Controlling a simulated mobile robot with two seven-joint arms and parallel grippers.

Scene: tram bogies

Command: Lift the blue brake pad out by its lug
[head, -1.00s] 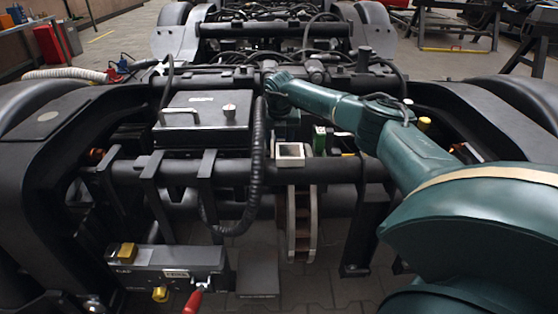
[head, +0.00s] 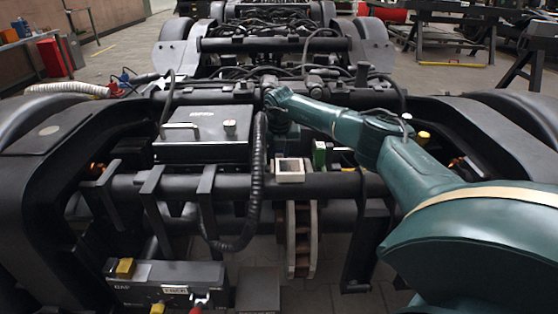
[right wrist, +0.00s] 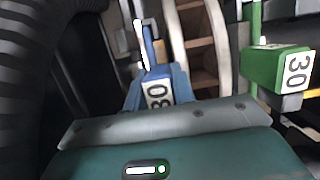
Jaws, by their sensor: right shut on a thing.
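The blue brake pad's lug (right wrist: 156,92) is in the right wrist view, just above the gripper's grey front edge. It bears a black-on-white number label, and a thin blue strip (right wrist: 149,48) extends beyond it. My right gripper (right wrist: 157,84) is shut on the lug. In the head view my right arm reaches in from the right, and its wrist (head: 277,103) is over the bogie between the dark box and the wheel disc. The fingertips and the blue pad are hidden there. My left gripper is in neither view.
A green block (right wrist: 272,68) labelled 30 is right of the lug; it also shows in the head view (head: 319,153). A ribbed black hose (right wrist: 38,75) is close on the left. A pale square holder (head: 289,171) and brake disc (head: 303,240) are in front.

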